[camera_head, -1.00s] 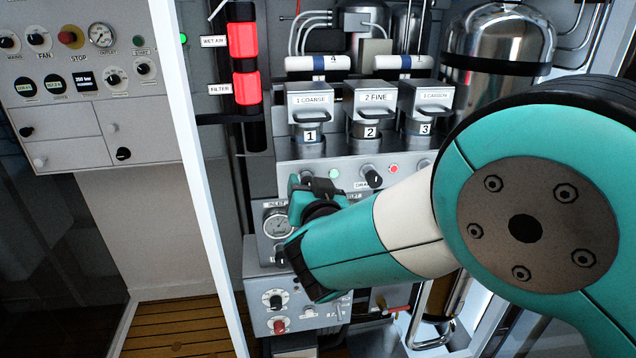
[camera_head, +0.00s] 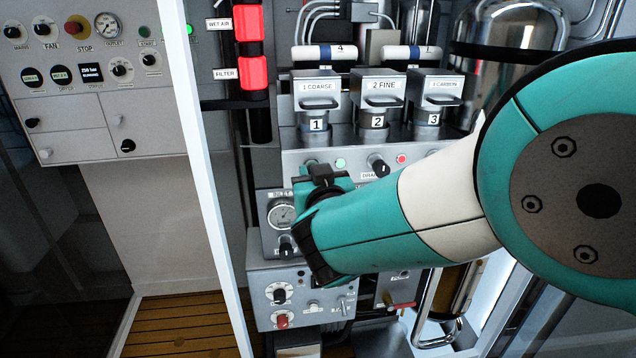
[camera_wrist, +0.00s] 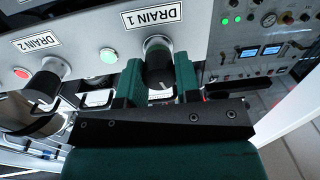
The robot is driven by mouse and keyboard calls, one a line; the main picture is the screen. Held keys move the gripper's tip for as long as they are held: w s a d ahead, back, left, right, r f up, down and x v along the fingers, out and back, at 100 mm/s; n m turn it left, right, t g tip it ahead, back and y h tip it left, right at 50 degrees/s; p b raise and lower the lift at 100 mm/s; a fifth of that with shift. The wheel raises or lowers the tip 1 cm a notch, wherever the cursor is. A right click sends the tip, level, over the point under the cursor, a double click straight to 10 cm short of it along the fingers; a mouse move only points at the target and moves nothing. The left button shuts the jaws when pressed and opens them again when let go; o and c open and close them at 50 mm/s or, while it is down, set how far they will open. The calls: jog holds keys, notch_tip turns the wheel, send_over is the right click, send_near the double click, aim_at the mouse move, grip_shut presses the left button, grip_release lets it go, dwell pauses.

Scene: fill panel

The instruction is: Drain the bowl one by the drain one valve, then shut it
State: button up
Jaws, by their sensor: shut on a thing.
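Bowl one (camera_head: 317,122) is the metal housing labelled 1 COARSE, with a plate marked 1, at the left of a row of three in the head view. The drain one valve is a black knob (camera_wrist: 158,60) by the DRAIN 1 label (camera_wrist: 152,15) in the wrist view. My gripper (camera_wrist: 158,80) has one teal finger on each side of this knob and is shut on it. In the head view my gripper (camera_head: 322,180) is at the panel below bowl one and hides most of the knob. Any liquid in the bowl cannot be seen.
The drain two knob (camera_wrist: 42,85) is beside drain one; a green lamp (camera_wrist: 108,55) sits between them. A red lamp (camera_wrist: 22,72) is further left. A gauge (camera_head: 282,213) and a lower control box (camera_head: 300,295) are below my gripper. A white post (camera_head: 205,190) stands left.

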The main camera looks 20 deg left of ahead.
jog(key=n+b, duration=0.2)
jog(key=n, duration=0.2)
jog(key=shift+f, duration=0.15)
jog(key=n+b, duration=0.1)
jog(key=n, duration=0.6)
jog(key=shift+h, duration=0.4)
jog(key=n, duration=0.4)
jog(key=shift+a, duration=0.1)
jog(key=shift+n, duration=0.4)
jog(key=o, duration=0.9)
jog(key=shift+s, duration=0.1)
